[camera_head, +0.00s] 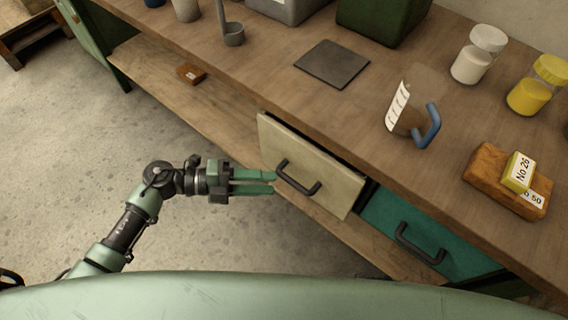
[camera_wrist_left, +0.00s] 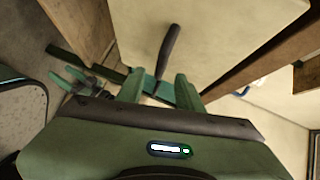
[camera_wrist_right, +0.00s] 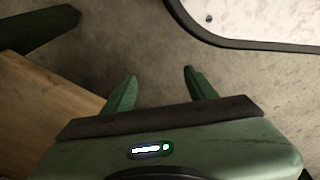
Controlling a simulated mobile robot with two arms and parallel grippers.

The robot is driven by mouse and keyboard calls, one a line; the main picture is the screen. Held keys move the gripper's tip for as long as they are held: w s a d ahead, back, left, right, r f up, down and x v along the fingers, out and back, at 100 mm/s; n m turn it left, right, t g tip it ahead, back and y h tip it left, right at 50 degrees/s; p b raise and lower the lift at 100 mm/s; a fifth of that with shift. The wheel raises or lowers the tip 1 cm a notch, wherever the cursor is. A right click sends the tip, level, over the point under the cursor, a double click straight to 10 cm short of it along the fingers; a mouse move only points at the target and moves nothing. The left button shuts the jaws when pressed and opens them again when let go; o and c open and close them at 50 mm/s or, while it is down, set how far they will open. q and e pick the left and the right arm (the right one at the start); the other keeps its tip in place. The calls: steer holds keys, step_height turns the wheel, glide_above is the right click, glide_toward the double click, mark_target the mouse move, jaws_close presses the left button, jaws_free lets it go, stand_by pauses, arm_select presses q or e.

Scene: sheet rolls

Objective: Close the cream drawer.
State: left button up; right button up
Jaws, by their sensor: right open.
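The cream drawer (camera_head: 325,172) is under the bench top and stands partly out, with a dark gap behind the top of its front. Its dark bar handle (camera_head: 300,188) is on the front. My left gripper (camera_head: 273,182) is at the left end of the handle, its fingers apart and pointing at the drawer. In the left wrist view the handle (camera_wrist_left: 168,50) shows in front of and between the open fingers of my left gripper (camera_wrist_left: 160,88); contact cannot be told. My right gripper (camera_wrist_right: 160,82) is open and empty above the floor in the right wrist view.
A teal drawer (camera_head: 385,222) with a dark handle is right of the cream one. On the bench top (camera_head: 265,75) are a measuring jug (camera_head: 405,118), a dark plate (camera_head: 332,64), jars and a wooden block (camera_head: 490,178). A lower shelf (camera_head: 150,75) runs below.

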mark_target(295, 182)
arm_select(q)
steer(key=x, duration=0.7)
steer(key=shift+d, duration=0.35)
jaws_close()
stand_by(1.2)
